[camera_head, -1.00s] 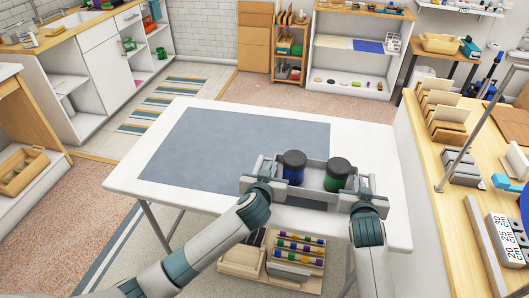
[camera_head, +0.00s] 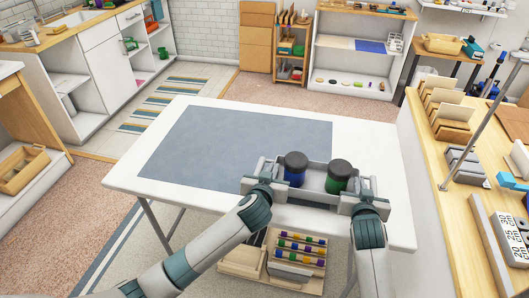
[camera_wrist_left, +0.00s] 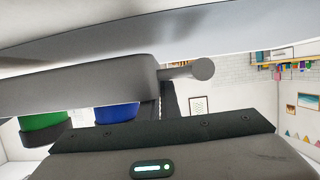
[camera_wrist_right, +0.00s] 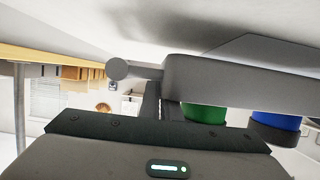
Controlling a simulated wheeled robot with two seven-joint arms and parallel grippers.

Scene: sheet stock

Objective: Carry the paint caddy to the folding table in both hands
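The paint caddy (camera_head: 315,183) is a grey tray holding a blue jar (camera_head: 294,170) and a green jar (camera_head: 338,178), both upright with dark lids. It is over the near right part of the white folding table (camera_head: 385,195). My left gripper (camera_head: 262,178) is shut on its left end, and my right gripper (camera_head: 362,190) is shut on its right end. The wrist views show the grey end parts of the caddy close up, in the left wrist view (camera_wrist_left: 80,88) and the right wrist view (camera_wrist_right: 230,80). Whether its underside touches the tabletop is unclear.
A grey-blue mat (camera_head: 230,145) covers much of the tabletop and is otherwise clear. A wooden workbench (camera_head: 480,180) with racks and a metal pole stands close on the right. A rack of coloured items (camera_head: 300,248) sits below the table's near edge.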

